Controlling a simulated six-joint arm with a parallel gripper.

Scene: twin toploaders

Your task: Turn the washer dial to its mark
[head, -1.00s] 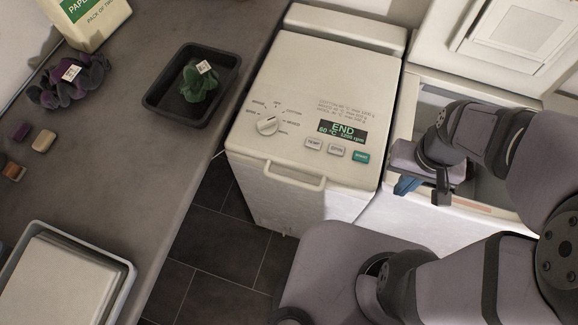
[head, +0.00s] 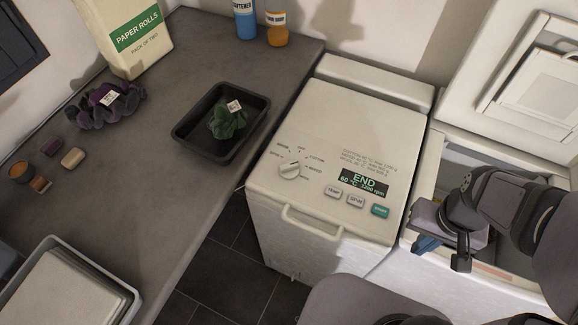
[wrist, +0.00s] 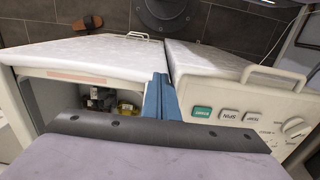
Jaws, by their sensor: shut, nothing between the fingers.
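The washer (head: 335,125) is a white toploader with its lid shut. Its white round dial (head: 290,169) sits at the left of the top panel, with printed labels around it; its exact pointer direction is too small to read. The dial also shows at the right edge of the wrist view (wrist: 294,128). A lit display (head: 363,184) reads END, 60 °C, 1200 rpm. My gripper (head: 428,243) has blue fingers, shut and empty, to the right of the washer and well away from the dial. In the wrist view the fingers (wrist: 160,97) lie over the gap between the two machines.
A second toploader (head: 450,150) stands open at the right, with items (wrist: 110,103) inside. Three buttons (head: 356,200) and a front handle (head: 312,225) are on the washer. A black tray (head: 185,125) with a green cloth (head: 228,122) lies on the counter (head: 160,200) at left.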

